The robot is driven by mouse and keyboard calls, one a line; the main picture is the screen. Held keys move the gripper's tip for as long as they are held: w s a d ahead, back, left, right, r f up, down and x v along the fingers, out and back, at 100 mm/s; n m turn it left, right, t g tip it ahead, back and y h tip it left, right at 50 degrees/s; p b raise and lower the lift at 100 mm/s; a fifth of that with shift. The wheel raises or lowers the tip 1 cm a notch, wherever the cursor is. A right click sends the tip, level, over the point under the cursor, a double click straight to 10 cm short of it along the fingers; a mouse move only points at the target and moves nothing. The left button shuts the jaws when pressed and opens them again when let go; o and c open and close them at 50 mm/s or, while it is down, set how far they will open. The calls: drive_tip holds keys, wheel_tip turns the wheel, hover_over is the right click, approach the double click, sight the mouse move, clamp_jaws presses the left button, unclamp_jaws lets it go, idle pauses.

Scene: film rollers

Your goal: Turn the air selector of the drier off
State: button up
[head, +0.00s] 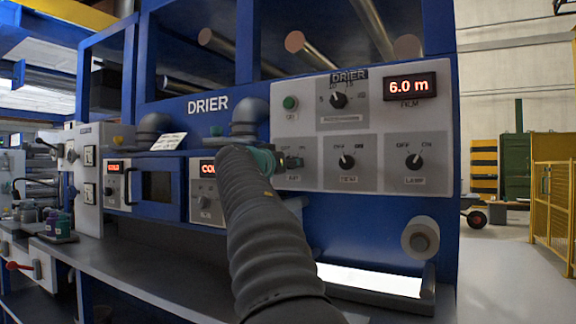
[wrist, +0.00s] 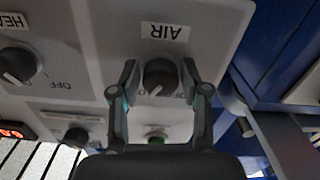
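The air selector (wrist: 160,78) is a dark round knob on the drier's pale panel, under an AIR label (wrist: 165,32) that appears upside down in the wrist view. Its light pointer mark faces down and slightly left there; parts of the OFF and ON lettering show around it. My gripper (wrist: 160,66) is open, with one finger on each side of the knob and small gaps visible. Whether a fingertip touches it, I cannot tell. In the head view my gripper (head: 277,161) is at the panel, and my arm and gripper largely hide the air selector.
The heater knob (wrist: 18,66) and a dark knob (wrist: 76,136) are near my gripper. In the head view, the lamp knob (head: 413,161) is farther right, and a green button (head: 290,103) is above. A roller end (head: 420,237) projects below the panel. A grey pipe (head: 250,112) stands behind.

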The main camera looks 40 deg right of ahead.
drive_tip(key=c, duration=0.6)
drive_tip(key=shift+n, duration=0.3)
drive_tip(key=n, duration=1.1)
drive_tip(key=shift+s+r, duration=0.15)
drive_tip(key=shift+n, duration=0.3)
drive_tip(key=o, duration=1.2)
drive_tip(key=shift+c, duration=0.2)
